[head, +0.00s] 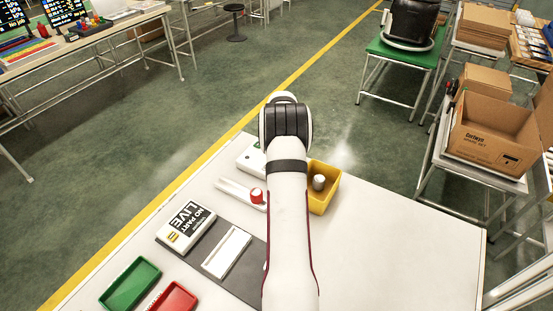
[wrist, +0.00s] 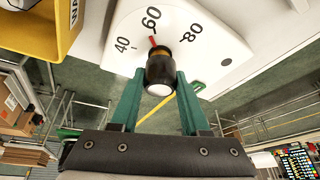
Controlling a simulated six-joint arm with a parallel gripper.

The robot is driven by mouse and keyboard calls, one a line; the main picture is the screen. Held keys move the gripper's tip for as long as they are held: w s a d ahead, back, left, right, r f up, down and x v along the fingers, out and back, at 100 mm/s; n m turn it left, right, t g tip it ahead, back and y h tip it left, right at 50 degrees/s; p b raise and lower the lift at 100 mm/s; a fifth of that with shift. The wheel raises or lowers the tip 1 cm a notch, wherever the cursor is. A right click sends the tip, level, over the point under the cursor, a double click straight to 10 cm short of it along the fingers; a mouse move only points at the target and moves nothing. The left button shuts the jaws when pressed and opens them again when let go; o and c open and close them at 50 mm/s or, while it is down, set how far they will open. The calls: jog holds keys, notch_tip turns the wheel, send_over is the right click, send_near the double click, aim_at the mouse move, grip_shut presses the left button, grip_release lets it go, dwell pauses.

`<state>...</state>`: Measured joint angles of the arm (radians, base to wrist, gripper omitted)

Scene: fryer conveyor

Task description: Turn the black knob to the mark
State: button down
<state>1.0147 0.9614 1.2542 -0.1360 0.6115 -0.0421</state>
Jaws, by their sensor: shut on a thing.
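The black knob (wrist: 160,70) with a pale round end stands out from a white dial panel (wrist: 208,32) in the wrist view. The panel has the numbers 40, 60 and 80. A short red line (wrist: 153,41) shows at the knob's edge, just below the 60. My gripper (wrist: 160,78) has its two green fingers on either side of the knob, shut on it. In the head view my arm hides the gripper and the knob; part of a white box (head: 250,158) shows beside the arm.
A yellow bin (head: 326,200) holding a pale cylinder stands right of my arm; it also shows at upper left in the wrist view (wrist: 32,43). Left of the arm are a red-capped thing (head: 257,196), a white sign block (head: 186,231) and a green tray (head: 130,283). The table's right side is clear.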

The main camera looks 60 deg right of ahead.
jog(key=n, duration=0.2)
jog(key=n+t+y, duration=0.1)
jog(key=n, duration=0.2)
jog(key=shift+y, duration=0.3)
jog(key=shift+n+t, duration=0.3)
jog(key=shift+n, duration=0.5)
jog(key=n+y, duration=0.2)
jog(key=n, duration=0.2)
jog(key=shift+f+n, duration=0.1)
jog(key=shift+n, duration=0.2)
jog(key=shift+n+y, duration=0.5)
jog(key=shift+n, duration=0.5)
jog(key=shift+s, duration=0.1)
